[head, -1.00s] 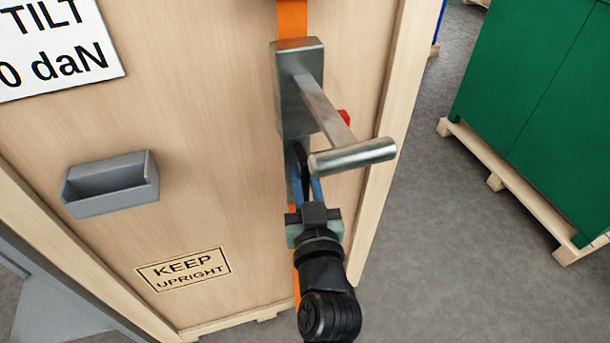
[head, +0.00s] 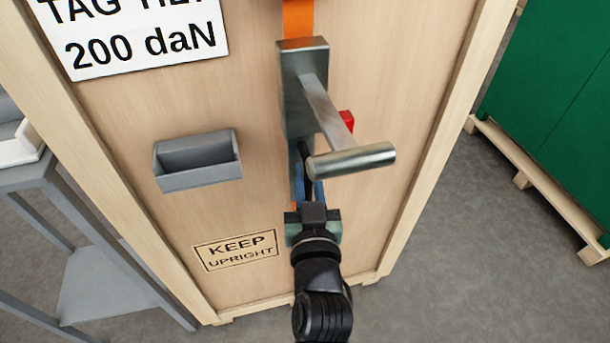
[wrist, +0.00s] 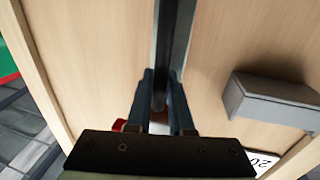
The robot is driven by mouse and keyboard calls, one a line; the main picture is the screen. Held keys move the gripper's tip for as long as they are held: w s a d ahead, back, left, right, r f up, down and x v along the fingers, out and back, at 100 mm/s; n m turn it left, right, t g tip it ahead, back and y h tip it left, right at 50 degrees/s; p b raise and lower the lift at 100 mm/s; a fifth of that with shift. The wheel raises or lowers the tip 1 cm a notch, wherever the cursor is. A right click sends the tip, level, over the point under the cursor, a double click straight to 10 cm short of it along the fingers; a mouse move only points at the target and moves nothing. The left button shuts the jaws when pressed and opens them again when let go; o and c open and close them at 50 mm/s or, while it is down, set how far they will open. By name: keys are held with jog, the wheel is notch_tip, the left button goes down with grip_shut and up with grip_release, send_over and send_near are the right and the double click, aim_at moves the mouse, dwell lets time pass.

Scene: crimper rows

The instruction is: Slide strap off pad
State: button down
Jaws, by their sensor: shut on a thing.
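The orange strap (head: 298,20) runs down the front of a wooden crate and passes behind a grey metal tool (head: 297,90). The tool has a lever ending in a cylindrical handle (head: 351,160), which sticks out toward me. My gripper (head: 309,172) is just below that handle, with its blue fingers (wrist: 162,85) shut on a narrow grey bar (wrist: 176,45). The bar lies in front of the crate face. I cannot tell whether it is part of the tool. The pad cannot be made out. My arm hides the lower strap.
A grey open holder (head: 198,163) is fixed left of the tool, and a red part (head: 346,120) shows at its right. A grey stand (head: 85,250) is at the left. A green cabinet (head: 555,90) on a pallet stands at the right, with bare floor between.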

jog(key=shift+a+f, duration=0.15)
jog(key=shift+a, duration=0.2)
jog(key=c, duration=1)
grip_release()
jog(key=shift+s, duration=0.1)
jog(key=shift+o, duration=1)
jog(key=shift+d, duration=0.1)
jog(key=s+d+b, duration=0.1)
jog(key=s, duration=1.2)
jog(key=shift+d, duration=0.2)
